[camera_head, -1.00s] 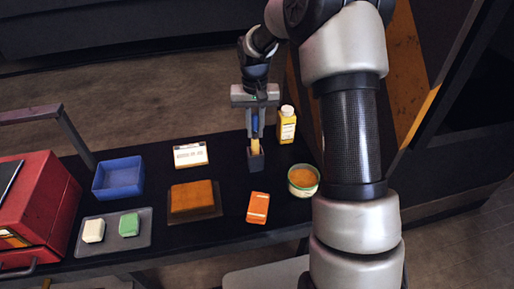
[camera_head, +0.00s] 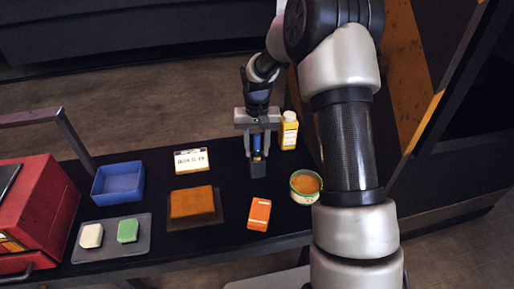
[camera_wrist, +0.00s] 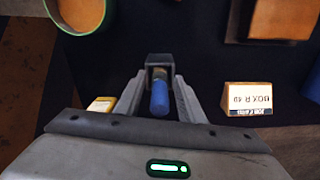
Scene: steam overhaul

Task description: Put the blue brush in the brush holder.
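The blue brush (camera_head: 257,144) stands upright with its lower end in the small dark brush holder (camera_head: 258,168) on the black table. In the wrist view, the rounded blue handle end (camera_wrist: 160,98) points toward me, and the holder's square rim (camera_wrist: 160,59) is beyond it. My gripper (camera_head: 258,150) is directly above the holder, with one finger on each side of the brush. In the wrist view, my gripper (camera_wrist: 160,88) is open, with gaps between its fingers and the handle. The lower part of the brush is hidden inside the holder.
A yellow bottle (camera_head: 289,132) stands close to the right of my gripper, and a round tin (camera_head: 305,198) is at front right. An orange box (camera_head: 259,213), label card (camera_head: 191,160), brown block (camera_head: 192,201), blue bin (camera_head: 118,168) and grey tray (camera_head: 104,254) lie leftward.

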